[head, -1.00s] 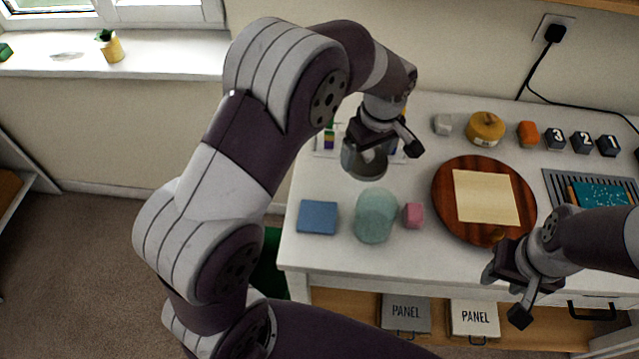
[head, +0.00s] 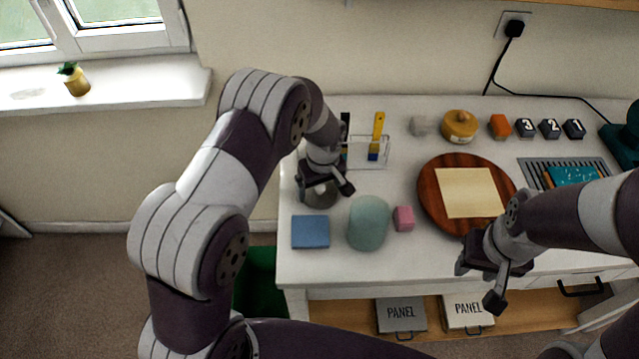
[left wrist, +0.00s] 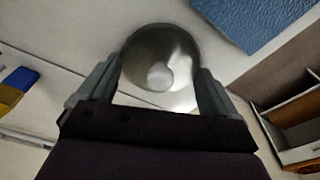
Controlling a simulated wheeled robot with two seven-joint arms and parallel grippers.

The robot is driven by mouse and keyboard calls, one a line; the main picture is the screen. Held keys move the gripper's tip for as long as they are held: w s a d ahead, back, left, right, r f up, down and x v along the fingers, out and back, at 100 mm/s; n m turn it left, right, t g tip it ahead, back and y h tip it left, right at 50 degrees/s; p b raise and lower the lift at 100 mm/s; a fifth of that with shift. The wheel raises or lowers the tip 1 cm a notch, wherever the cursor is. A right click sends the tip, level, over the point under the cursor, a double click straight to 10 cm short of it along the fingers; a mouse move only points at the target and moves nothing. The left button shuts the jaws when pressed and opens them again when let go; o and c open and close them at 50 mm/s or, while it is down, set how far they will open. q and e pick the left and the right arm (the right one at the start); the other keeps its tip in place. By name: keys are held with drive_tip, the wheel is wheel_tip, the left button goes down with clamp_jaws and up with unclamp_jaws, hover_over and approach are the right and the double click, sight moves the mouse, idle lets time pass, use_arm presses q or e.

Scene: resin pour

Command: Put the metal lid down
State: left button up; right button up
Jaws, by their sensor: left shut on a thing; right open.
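The metal lid (head: 318,199) is a round, shiny grey piece at the left end of the white table, behind the blue square. My left gripper (head: 325,184) is shut on it from above. In the left wrist view the lid (left wrist: 160,62) sits between the two fingers (left wrist: 160,95), with a pale round knob in its middle. It is low over the table; I cannot tell whether it touches. My right gripper (head: 483,279) is open and empty in front of the round wooden board.
Near the lid are a blue square (head: 310,232), a pale green cylinder (head: 368,224), a pink block (head: 403,218) and a clear rack (head: 372,153) with brushes. The round wooden board (head: 432,205) carries a cream sheet. The table's left edge is close to the lid.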

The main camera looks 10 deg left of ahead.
sight(322, 193)
use_arm(q)
drive_tip(key=shift+f, duration=0.15)
drive_tip(key=o, duration=0.7)
drive_tip(key=shift+d+r, duration=0.1)
drive_tip(key=shift+r, duration=0.55)
wheel_tip(322, 193, up, 11)
drive_tip(key=s+b, duration=0.1)
drive_tip(key=s+a+m, duration=0.2)
drive_tip(key=s+m, duration=0.2)
drive_tip(key=s, duration=0.5)
drive_tip(key=s+a+m, duration=0.2)
drive_tip(key=s+m, duration=0.2)
drive_tip(key=s, duration=0.5)
drive_tip(key=shift+a+h, duration=0.15)
drive_tip(key=shift+h, duration=0.25)
drive_tip(key=shift+s, duration=0.15)
